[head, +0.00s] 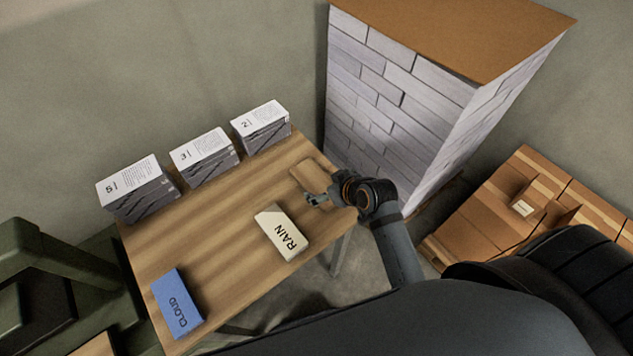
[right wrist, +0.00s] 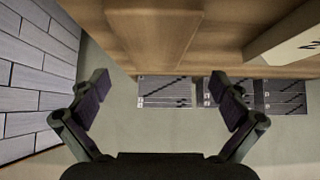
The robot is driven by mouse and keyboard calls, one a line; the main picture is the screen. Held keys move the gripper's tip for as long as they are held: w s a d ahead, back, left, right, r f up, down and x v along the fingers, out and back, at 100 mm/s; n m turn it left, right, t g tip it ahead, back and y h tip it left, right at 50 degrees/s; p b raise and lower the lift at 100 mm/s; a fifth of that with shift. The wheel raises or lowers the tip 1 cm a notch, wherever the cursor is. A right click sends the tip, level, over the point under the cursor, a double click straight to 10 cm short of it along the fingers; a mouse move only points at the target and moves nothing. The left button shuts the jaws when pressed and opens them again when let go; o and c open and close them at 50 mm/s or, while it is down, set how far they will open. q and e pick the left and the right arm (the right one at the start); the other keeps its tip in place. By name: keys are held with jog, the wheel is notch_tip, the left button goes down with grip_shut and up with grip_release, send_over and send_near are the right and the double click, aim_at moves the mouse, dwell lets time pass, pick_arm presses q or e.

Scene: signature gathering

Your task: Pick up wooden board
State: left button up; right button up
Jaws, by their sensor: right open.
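The wooden board (head: 309,170) lies on the table's right end in the head view, in a brown close to the tabletop's. My right gripper (head: 313,200) is at its near side and hides part of it. In the right wrist view the fingers of the right gripper (right wrist: 160,88) are spread wide with nothing between them. A brown wooden block, seemingly the board (right wrist: 152,32), shows beyond the fingertips at the top. I cannot tell whether a finger touches it. My left gripper is not in view.
On the wooden table (head: 205,245) lie a white RAIN block (head: 281,233) and a blue CLOUD block (head: 177,303). Three numbered boxes (head: 203,157) line the back edge. A tall brick-patterned stack (head: 400,85) and cardboard boxes (head: 535,205) stand to the right.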

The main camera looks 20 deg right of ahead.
aim_at(317, 181)
jog(key=shift+w+f+p, duration=0.3)
jog(key=shift+w, duration=0.05)
jog(key=x, duration=0.4)
jog(key=shift+w+d+f+p, duration=0.15)
jog(key=shift+p, duration=0.15)
jog(key=shift+c, duration=1.3)
jog(key=c, duration=0.9)
jog(key=shift+c, duration=0.9)
